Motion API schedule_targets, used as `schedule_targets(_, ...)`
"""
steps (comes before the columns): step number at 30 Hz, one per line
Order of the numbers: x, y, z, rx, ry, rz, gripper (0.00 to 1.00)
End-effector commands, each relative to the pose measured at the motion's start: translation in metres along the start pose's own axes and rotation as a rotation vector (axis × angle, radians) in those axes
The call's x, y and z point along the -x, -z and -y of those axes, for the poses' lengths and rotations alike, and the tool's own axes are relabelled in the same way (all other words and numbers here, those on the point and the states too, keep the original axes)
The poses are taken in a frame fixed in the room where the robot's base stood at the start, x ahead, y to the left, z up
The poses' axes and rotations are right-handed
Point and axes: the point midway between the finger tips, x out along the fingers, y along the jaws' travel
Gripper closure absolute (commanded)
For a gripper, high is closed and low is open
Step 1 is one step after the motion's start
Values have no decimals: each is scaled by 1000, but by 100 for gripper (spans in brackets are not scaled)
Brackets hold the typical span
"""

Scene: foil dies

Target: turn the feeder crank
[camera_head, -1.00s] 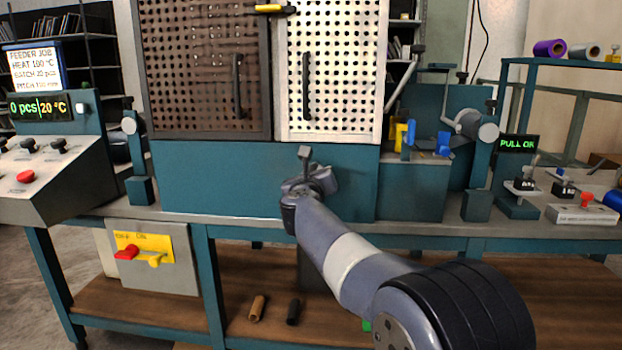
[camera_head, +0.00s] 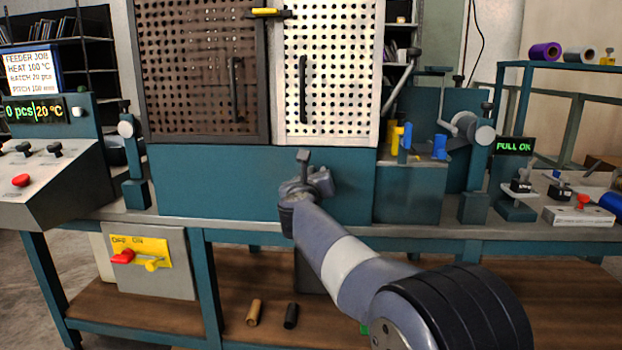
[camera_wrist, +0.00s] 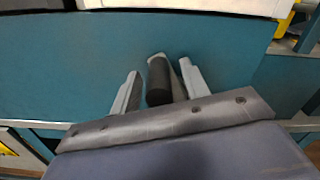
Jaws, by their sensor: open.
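My gripper (camera_head: 312,182) is in front of the teal lower panel of the bench machine, below the perforated doors. In the wrist view its two pale fingers (camera_wrist: 160,72) stand apart. A dark cylinder (camera_wrist: 159,82) shows between them, beside a grey bar; I cannot tell whether it is a handle on the machine or a loose piece. A crank-like curved grey arm (camera_head: 463,124) with a round hub is on the right side of the machine, well right of my gripper. I cannot tell for certain which part is the feeder crank.
Perforated doors (camera_head: 327,80) with black handles are above my gripper. A control console (camera_head: 45,185) with a red button stands left. A yellow OFF/ON plate (camera_head: 142,252) is below it. Two small cylinders (camera_head: 254,312) lie on the lower shelf. A PULL OK display (camera_head: 514,146) is right.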

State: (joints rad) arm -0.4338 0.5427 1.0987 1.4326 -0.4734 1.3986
Motion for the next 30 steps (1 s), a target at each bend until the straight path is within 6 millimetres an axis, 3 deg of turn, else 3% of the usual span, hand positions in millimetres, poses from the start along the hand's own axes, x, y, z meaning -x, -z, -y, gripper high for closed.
schedule_targets(8, 22, -1, -1, 1, -3, 1, 57)
schedule_targets(21, 95, -1, 0, 0, -2, 1, 57)
schedule_targets(30, 108, 0, 0, 0, 0, 0, 57)
